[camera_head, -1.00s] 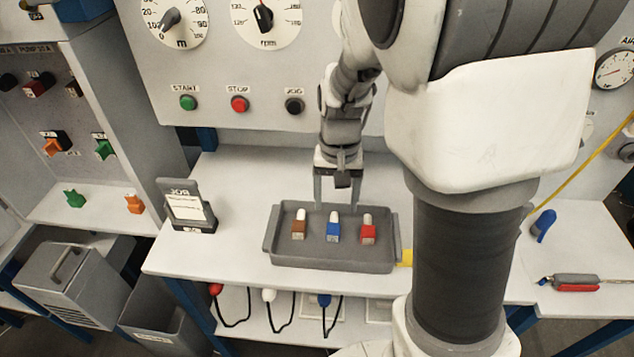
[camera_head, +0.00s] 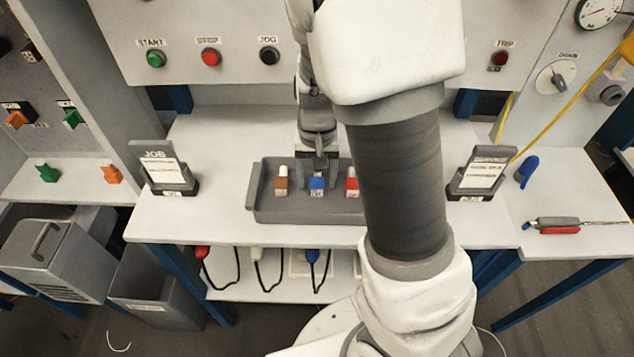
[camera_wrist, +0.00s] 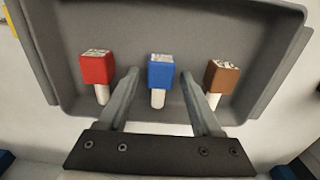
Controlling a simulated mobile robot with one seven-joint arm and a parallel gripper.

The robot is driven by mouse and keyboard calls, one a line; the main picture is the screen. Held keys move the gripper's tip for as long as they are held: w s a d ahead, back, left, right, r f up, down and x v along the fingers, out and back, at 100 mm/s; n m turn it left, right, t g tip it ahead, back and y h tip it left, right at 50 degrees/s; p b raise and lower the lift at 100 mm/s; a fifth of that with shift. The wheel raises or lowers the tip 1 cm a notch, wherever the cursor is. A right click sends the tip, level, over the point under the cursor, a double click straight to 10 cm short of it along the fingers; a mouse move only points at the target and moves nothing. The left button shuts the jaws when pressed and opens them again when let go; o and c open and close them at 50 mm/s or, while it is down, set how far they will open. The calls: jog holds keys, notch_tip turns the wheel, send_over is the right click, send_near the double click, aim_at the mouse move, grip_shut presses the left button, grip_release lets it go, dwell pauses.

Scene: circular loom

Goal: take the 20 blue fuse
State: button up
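The blue fuse (camera_head: 317,186) stands in the middle of a grey tray (camera_head: 305,215), between a brown fuse (camera_head: 281,182) on its left and a red fuse (camera_head: 351,184) on its right. In the wrist view the blue fuse (camera_wrist: 160,75) has a blue block and a white stem. It lies between the two fingers of my gripper (camera_wrist: 161,85), with a gap on each side. The red fuse (camera_wrist: 98,68) and brown fuse (camera_wrist: 221,77) are outside the fingers. My gripper (camera_head: 318,163) is open over the tray. The print on the fuses is too small to read.
A JOB card stand (camera_head: 163,170) is on the bench to the left, another card stand (camera_head: 480,174) to the right. A screwdriver (camera_head: 556,224) and a blue object (camera_head: 527,171) lie farther right. Coloured plugs with black cables (camera_head: 312,256) are below the bench.

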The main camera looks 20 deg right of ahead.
aim_at(318, 179)
grip_shut()
jog(key=shift+r, duration=0.45)
notch_tip(318, 179, up, 4)
jog(key=shift+d+f+p, duration=0.1)
jog(key=shift+d+p, duration=0.05)
jog(key=shift+p, duration=0.55)
jog(key=s+d+r+p, duration=0.1)
jog(key=s+d+r, duration=0.5)
jog(key=s+d, duration=0.1)
jog(key=shift+s+d+r, duration=0.15)
jog(key=shift+s+d, duration=0.2)
jog(key=shift+s, duration=0.45)
jog(key=shift+c, duration=2.1)
grip_release()
grip_shut()
